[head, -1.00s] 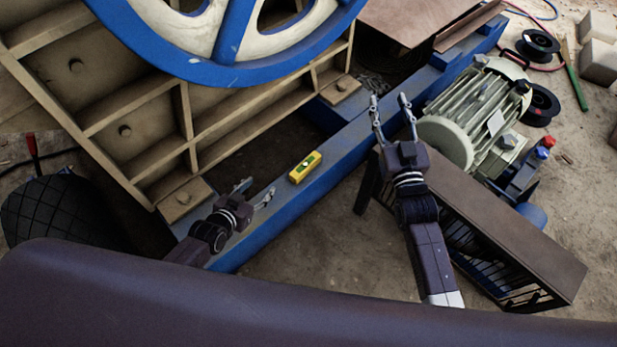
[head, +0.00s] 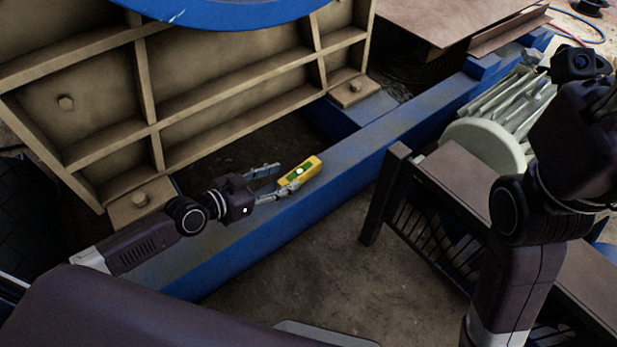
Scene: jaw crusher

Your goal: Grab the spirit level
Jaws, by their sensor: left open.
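The spirit level (head: 301,173) is a small yellow block with a green vial window, lying on the top face of the blue beam (head: 345,160). My left gripper (head: 284,177) is open, with its fingers pointing at the level's near left end. One finger is on the far side, and the other lies along the near edge, close to the level or touching it; I cannot tell which. My right arm fills the right side of the picture, and its fingers do not show.
A beige ribbed crusher frame (head: 220,90) stands behind the beam, with a dark gap between them. A dark slatted bench (head: 480,190) and a pale ribbed motor (head: 490,140) stand at the right. Bare dirt floor lies in front of the beam.

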